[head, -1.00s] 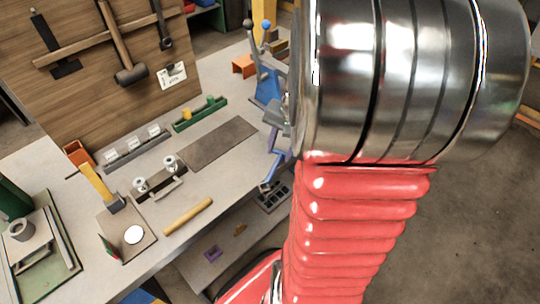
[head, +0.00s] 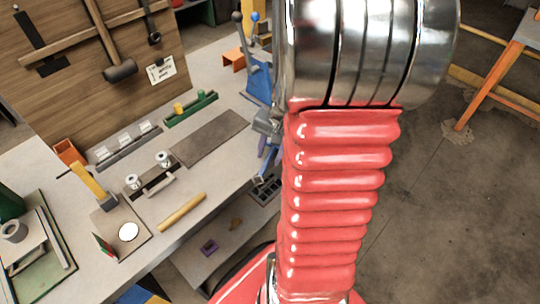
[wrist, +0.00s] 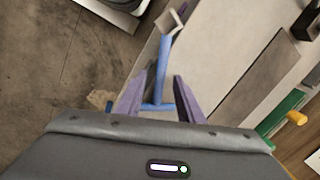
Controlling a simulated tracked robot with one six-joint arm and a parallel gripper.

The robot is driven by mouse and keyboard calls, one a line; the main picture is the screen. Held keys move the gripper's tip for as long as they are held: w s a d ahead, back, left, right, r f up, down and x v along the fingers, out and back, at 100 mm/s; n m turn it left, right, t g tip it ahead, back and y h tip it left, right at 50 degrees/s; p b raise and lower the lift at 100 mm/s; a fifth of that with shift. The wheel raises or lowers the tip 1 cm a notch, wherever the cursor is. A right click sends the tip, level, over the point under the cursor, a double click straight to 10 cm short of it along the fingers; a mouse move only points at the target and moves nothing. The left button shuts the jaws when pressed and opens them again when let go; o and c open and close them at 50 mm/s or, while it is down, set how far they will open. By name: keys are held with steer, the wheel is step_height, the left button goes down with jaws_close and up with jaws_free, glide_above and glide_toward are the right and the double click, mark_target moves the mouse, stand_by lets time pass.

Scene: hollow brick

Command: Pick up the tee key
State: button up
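The tee key (wrist: 164,58) is blue, with a long shaft and a crossbar, in the middle of the wrist view. Its shaft runs up to a grey block-like piece at the far end. The crossbar lies low in the view, partly hidden by my left finger. My gripper (wrist: 159,80) has two purple fingers standing apart, one on each side of the shaft, with gaps visible. I cannot tell the height between fingers and key. In the head view my gripper (head: 263,146) is small and partly hidden beside my arm, above the bench's right edge near blue parts (head: 266,182).
The bench holds a dark flat plate (head: 210,138), a yellow rod (head: 182,212), a green holder (head: 190,108) and a yellow-handled hammer (head: 88,180). A dark slotted tray (head: 265,190) lies near the blue parts. Open concrete floor (head: 440,220) is to the right.

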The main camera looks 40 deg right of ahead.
steer(key=shift+c, duration=0.4)
jaws_close()
stand_by(0.5)
